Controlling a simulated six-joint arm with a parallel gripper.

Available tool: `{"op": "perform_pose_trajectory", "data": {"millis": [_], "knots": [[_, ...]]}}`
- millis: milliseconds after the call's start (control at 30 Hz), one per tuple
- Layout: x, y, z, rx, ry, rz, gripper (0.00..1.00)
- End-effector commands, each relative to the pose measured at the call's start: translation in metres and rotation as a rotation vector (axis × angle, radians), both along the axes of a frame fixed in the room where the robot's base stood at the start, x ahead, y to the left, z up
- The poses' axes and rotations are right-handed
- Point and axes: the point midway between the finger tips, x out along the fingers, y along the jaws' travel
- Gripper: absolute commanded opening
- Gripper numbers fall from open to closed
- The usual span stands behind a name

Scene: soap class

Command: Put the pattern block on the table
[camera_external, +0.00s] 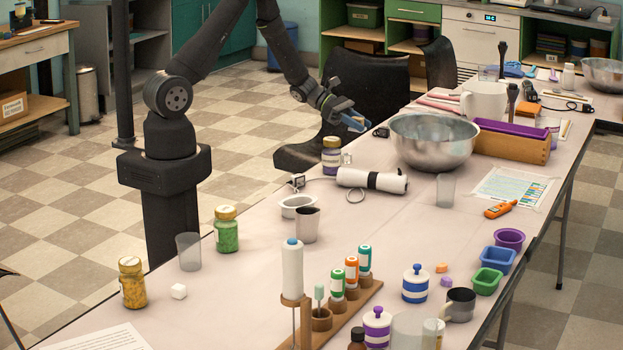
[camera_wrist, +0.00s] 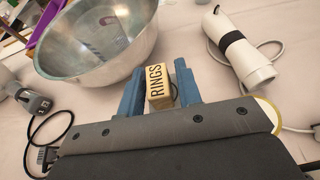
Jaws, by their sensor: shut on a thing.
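The pattern block (camera_wrist: 158,90) is a small pale wooden block with "RINGS" in dark letters on one face. In the wrist view my gripper (camera_wrist: 160,72) has a blue finger on either side of it and is shut on it. In the external view my gripper (camera_external: 352,121) is at the table's far-left edge, just left of the metal bowl; I cannot make out the block there. The pale table (camera_external: 245,290) runs from the front to the back right. The wrist view shows its surface (camera_wrist: 185,25) beyond the block; the gap beneath the block is unclear.
The large metal bowl (camera_external: 433,140) is close to my gripper. A wooden rack (camera_external: 338,310) with bottles stands in front. Bare table lies around the small white cube (camera_external: 179,291).

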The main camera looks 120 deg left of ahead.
Motion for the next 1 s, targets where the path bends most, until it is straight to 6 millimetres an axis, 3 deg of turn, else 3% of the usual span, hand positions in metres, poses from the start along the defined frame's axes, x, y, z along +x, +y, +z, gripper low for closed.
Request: {"op": "perform_pose_trajectory", "data": {"millis": [167, 633, 867, 1000], "knots": [[-0.014, 0.017, -0.007, -0.001, 0.000, 0.023, 0.10], [-0.055, 0.103, -0.064, 0.001, 0.000, 0.021, 0.10], [-0.059, 0.113, -0.074, -0.002, 0.000, 0.019, 0.10], [-0.059, 0.112, -0.091, -0.003, 0.000, 0.019, 0.10]]}}
